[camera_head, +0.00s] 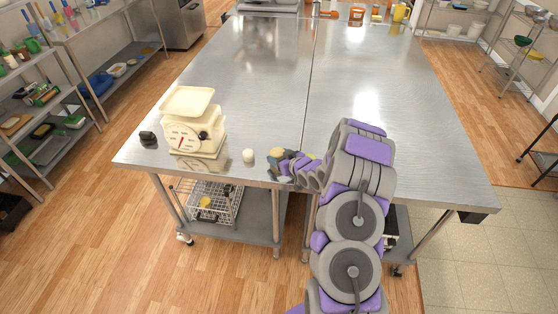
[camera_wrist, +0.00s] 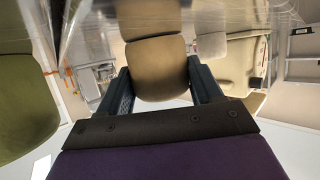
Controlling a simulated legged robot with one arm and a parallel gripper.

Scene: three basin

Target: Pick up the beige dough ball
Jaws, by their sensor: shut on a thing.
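In the wrist view the beige dough ball (camera_wrist: 162,68) sits between the two dark fingers of my gripper (camera_wrist: 160,85), which are closed on its sides. A matching beige shape above it in that view looks like its reflection in the steel. In the head view my gripper (camera_head: 284,166) is low at the near edge of the steel table (camera_head: 250,90). A small tan rounded thing (camera_head: 276,153) shows beside its tip; I cannot tell there whether it is the held ball, as the fingers are small and partly hidden.
A small black object (camera_head: 148,138) lies near the left corner. An olive-green rounded thing (camera_wrist: 22,105) is close at the left of the wrist view. The table's middle is clear.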

